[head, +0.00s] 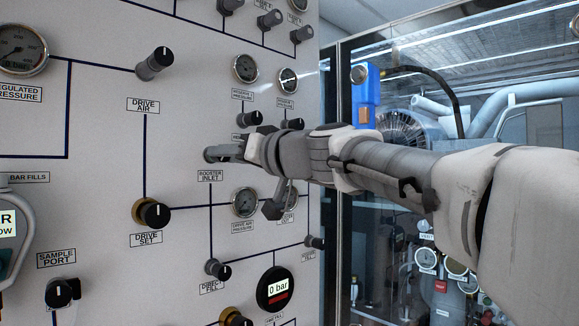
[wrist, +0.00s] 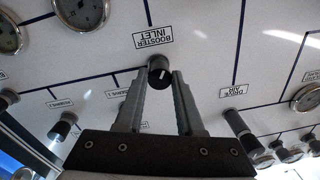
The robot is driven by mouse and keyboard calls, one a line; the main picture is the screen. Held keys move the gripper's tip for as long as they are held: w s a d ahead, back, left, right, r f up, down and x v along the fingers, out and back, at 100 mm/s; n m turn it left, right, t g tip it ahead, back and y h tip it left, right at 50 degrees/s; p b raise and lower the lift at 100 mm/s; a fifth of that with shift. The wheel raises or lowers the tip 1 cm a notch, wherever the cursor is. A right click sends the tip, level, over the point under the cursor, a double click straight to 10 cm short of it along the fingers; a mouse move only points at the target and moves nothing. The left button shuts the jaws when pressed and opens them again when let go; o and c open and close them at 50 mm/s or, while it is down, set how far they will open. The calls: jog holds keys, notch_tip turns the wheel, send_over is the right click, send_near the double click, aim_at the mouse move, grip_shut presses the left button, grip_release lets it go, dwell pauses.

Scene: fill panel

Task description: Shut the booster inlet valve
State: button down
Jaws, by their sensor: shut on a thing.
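The booster inlet valve is a dark round knob (head: 211,155) on the white panel, just above its BOOSTER INLET label (head: 210,176). In the wrist view the knob (wrist: 159,70) sits between the fingertips, with a pale mark on its face and the label (wrist: 153,36) upside down beyond it. My gripper (head: 222,152) reaches in from the right and is shut on this knob, one finger on each side. My gripper also shows in the wrist view (wrist: 159,79). In the head view the fingers hide part of the knob.
Other knobs are near: drive set (head: 152,212) below left, direct fill (head: 217,270) below, drive air (head: 155,63) above left. A blue device (head: 365,96) and glass-fronted machinery stand right of the panel.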

jog(key=shift+m+t+h+p, duration=0.3)
jog(key=shift+m+p, duration=1.35)
jog(key=shift+m, duration=6)
jog(key=shift+m+t+h+p, duration=0.25)
jog(key=shift+m+p, duration=1.4)
jog(key=shift+m, duration=6)
jog(key=c, duration=0.5)
grip_release()
jog(key=shift+r, duration=0.1)
jog(key=shift+c, duration=0.2)
jog(key=shift+s, duration=0.1)
